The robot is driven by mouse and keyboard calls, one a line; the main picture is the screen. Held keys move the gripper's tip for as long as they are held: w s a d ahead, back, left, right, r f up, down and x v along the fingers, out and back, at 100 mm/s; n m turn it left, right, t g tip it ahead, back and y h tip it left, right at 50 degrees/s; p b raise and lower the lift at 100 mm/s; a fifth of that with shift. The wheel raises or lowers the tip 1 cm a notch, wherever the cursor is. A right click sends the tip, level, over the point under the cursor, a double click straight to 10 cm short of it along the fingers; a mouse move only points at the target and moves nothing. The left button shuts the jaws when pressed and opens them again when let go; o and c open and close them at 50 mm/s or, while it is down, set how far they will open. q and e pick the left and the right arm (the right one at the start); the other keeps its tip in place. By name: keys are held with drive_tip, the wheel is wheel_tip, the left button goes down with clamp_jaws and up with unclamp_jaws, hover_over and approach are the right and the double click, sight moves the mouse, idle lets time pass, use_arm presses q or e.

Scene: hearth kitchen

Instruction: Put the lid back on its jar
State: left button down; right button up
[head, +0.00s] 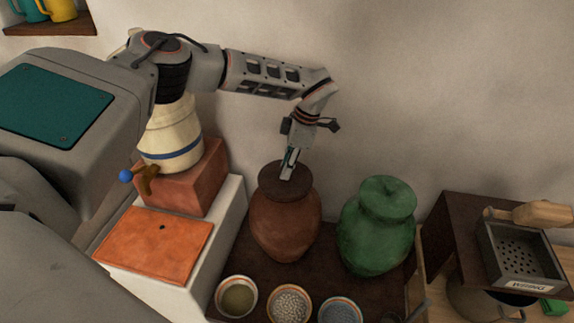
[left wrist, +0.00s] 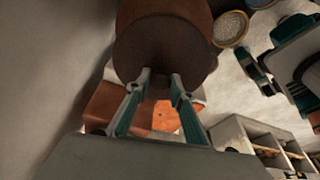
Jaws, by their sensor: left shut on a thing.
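A brown clay jar (head: 285,222) stands on the dark board against the wall. Its dark brown round lid (head: 272,183) lies level at the jar's mouth; I see no clear gap between them. My left gripper (head: 288,172) comes down from above, shut on the lid's knob. In the left wrist view, the fingers (left wrist: 161,84) close around the knob at the lid (left wrist: 165,60), with the jar beyond it. A teal and dark part at the right of the left wrist view seems to be my right gripper (left wrist: 262,76); its jaws are unclear.
A green lidded jar (head: 375,232) stands close to the right. Several small bowls (head: 290,303) sit in front. A cream vessel (head: 172,135) with a blue tap stands on a red block at left. A grater box (head: 520,255) is on a dark stand at right.

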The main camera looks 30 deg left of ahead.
use_arm(q)
drive_tip(key=shift+f, duration=0.25)
drive_tip(key=c, duration=1.7)
unclamp_jaws()
